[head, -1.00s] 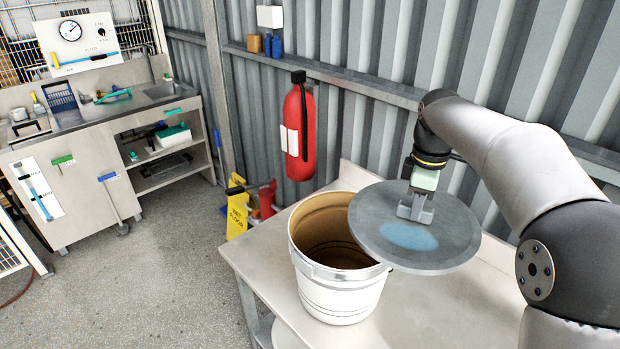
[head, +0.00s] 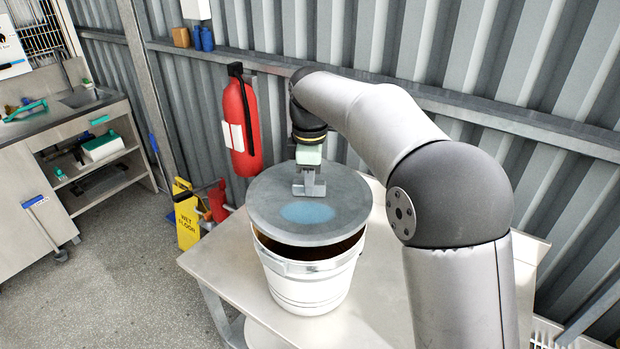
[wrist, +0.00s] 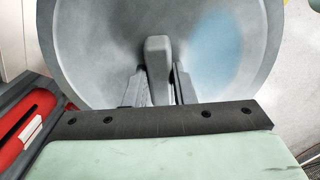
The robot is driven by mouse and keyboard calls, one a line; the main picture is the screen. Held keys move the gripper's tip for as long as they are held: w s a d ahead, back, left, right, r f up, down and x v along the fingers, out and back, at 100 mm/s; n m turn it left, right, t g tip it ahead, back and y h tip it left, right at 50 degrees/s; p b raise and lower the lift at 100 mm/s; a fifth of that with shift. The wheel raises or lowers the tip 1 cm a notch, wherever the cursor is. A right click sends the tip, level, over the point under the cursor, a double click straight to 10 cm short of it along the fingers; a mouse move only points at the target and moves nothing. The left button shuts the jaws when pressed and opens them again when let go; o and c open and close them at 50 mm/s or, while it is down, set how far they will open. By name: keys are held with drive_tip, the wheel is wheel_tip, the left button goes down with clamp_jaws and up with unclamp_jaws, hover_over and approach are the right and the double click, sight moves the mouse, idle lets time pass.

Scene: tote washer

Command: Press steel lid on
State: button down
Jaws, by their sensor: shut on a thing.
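The steel lid (head: 345,212) is a round grey disc with a light blue patch on top. My gripper (head: 309,190) is shut on the lid's upright handle; in the wrist view the handle (wrist: 158,68) sits between the two fingers. The white bucket (head: 305,288) stands upright on the table below the lid. The lid is over the bucket's mouth, slightly tilted, with a dark gap showing between its front edge and the bucket's rim. The back of the rim is hidden by the lid.
The bucket stands on a pale metal table (head: 215,262) against a corrugated wall. A red fire extinguisher (head: 241,125) hangs on the wall behind, left of my arm. A yellow wet floor sign (head: 187,215) stands on the floor to the left. A sink bench (head: 75,150) is at far left.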

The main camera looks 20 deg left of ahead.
sight(309, 199)
drive_tip(key=shift+f+b, duration=1.5)
drive_tip(key=shift+f, duration=1.35)
drive_tip(key=shift+f+p, duration=0.35)
drive_tip(key=shift+p, duration=0.15)
idle(0.9)
drive_tip(key=c, duration=0.7)
unclamp_jaws()
drive_tip(key=shift+o, duration=0.2)
drive_tip(key=shift+r+p, duration=1.1)
drive_tip(key=shift+r, duration=2.45)
